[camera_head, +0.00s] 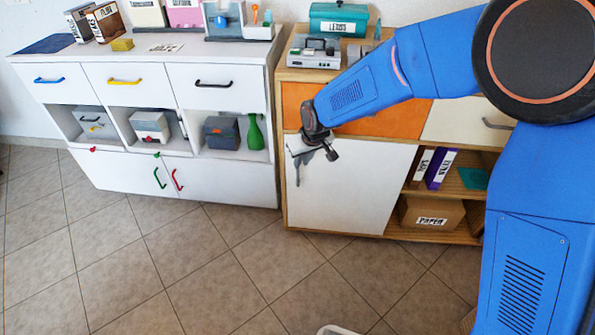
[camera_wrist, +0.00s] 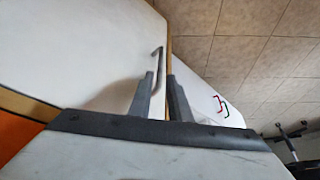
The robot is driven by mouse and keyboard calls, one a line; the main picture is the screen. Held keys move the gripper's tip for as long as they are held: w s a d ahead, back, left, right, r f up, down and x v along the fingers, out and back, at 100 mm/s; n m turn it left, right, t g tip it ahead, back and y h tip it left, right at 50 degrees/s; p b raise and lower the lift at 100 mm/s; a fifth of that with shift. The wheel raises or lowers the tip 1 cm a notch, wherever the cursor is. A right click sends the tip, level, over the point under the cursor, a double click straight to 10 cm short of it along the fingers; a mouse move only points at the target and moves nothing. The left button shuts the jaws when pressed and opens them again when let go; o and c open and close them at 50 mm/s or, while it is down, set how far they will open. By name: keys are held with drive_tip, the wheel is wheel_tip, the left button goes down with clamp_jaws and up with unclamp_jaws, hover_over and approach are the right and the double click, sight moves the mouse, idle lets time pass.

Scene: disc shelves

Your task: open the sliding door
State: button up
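The sliding door (camera_head: 350,195) is the white panel at the lower left of the wooden cabinet. It covers the left part, and the shelves to its right are exposed. Its dark vertical handle (camera_head: 297,173) is near its left edge. In the wrist view the door (camera_wrist: 95,50) fills the left, with the handle (camera_wrist: 158,58) near its edge. My gripper (camera_head: 312,155) is in front of the door's upper left. In the wrist view my gripper (camera_wrist: 162,73) has its two fingers apart, with the handle in line with the gap, closer to the left finger. Contact cannot be told.
The cabinet's open shelves hold binders (camera_head: 438,168) and a cardboard box (camera_head: 432,215). An orange drawer (camera_head: 375,118) is above the door. A white cabinet (camera_head: 235,180) with coloured handles stands close on the left. The tiled floor (camera_head: 240,260) in front is mostly clear.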

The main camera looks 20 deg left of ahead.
hover_over(298, 184)
drive_tip(key=f, duration=0.7)
drive_tip(key=shift+w+a+f, duration=0.15)
drive_tip(key=shift+w+f, duration=0.1)
drive_tip(key=shift+f, duration=0.05)
clamp_jaws()
